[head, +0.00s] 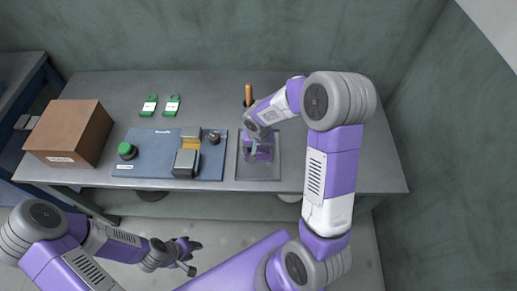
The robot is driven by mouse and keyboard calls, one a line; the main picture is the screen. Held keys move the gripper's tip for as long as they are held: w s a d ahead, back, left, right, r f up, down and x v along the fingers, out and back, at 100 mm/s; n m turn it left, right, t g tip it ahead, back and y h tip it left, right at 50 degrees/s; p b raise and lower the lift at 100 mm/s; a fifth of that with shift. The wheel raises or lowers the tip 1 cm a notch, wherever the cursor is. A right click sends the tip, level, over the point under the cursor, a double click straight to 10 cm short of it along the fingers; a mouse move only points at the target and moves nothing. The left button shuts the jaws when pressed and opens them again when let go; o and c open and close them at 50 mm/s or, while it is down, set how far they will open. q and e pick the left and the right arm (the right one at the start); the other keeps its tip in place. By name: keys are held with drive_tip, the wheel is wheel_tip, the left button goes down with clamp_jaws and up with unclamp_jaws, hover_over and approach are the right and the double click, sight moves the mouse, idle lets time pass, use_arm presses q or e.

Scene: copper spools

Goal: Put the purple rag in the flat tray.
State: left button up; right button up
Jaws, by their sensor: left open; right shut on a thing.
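The flat tray (270,173) is a grey, shallow tray on the table, right of the blue board. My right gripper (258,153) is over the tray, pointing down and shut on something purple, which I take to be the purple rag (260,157). My wrist and fingers cover much of it, and I cannot tell whether it touches the tray floor. My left gripper (190,256) is open and empty, in front of the table's front edge and apart from everything.
A blue board (150,160) holds a green round knob (127,150) and a grey block-like device (186,162). A brown box (68,132) stands at the left. Two green tags (149,105) lie behind the board. An orange-handled tool (248,92) is behind the tray. The table's right end is clear.

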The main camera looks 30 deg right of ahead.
drive_tip(key=shift+r, duration=0.1)
drive_tip(key=o, duration=0.9)
drive_tip(key=shift+r, duration=0.1)
drive_tip(key=r+p, duration=0.1)
drive_tip(key=r, duration=0.3)
drive_tip(key=s+r+p, duration=0.1)
drive_tip(key=r, duration=0.3)
drive_tip(key=r+p, duration=0.1)
drive_tip(key=r, duration=0.2)
drive_tip(key=shift+s+a+r, duration=0.15)
drive_tip(key=shift+a+r, duration=0.25)
